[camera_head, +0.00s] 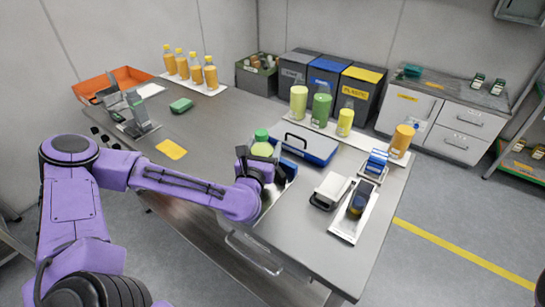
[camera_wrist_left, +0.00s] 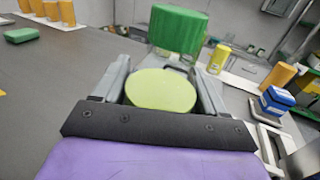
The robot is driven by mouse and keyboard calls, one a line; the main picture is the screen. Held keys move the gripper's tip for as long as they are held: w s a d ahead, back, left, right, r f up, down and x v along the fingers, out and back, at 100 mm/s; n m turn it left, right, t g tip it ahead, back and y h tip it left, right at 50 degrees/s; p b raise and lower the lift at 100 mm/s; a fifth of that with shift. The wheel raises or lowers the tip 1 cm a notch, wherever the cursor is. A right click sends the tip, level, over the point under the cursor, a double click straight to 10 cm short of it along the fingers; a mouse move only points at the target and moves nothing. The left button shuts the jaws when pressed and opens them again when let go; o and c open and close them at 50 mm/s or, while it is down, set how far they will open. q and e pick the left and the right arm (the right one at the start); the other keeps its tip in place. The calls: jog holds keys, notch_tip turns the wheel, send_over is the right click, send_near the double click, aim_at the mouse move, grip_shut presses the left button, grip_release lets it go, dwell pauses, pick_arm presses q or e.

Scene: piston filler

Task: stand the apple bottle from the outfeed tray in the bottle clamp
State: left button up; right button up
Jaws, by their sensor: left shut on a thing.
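The apple bottle (camera_head: 262,149) is yellow-green with a green cap (camera_head: 262,135). My left gripper (camera_head: 263,163) is shut on it. In the left wrist view the bottle's pale green body (camera_wrist_left: 160,90) sits between the two grey fingers, with the green cap (camera_wrist_left: 178,28) beyond. My right gripper is not in view.
Several orange bottles (camera_head: 195,70) stand at the back left beside an orange bin (camera_head: 112,82). Green and yellow bottles (camera_head: 321,107) stand at the back right. Table middle is mostly clear.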

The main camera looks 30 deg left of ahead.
pick_arm(q)
jog(key=f, duration=0.1)
jog(key=f+b, duration=0.1)
jog(key=w+f, duration=0.1)
jog(key=f, duration=0.1)
jog(key=shift+a+f+b, duration=0.1)
jog(key=shift+a+b, duration=0.15)
jog(key=shift+b, duration=0.1)
jog(key=shift+r, duration=0.2)
jog(key=shift+s+d+r, duration=0.15)
jog(key=shift+s, duration=0.15)
jog(key=shift+f, duration=0.2)
jog(key=o, duration=1.4)
jog(key=shift+w, duration=0.2)
jog(key=shift+s, duration=0.1)
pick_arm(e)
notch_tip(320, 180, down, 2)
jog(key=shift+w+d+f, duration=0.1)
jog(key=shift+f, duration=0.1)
pick_arm(q)
jog(key=shift+r, duration=0.1)
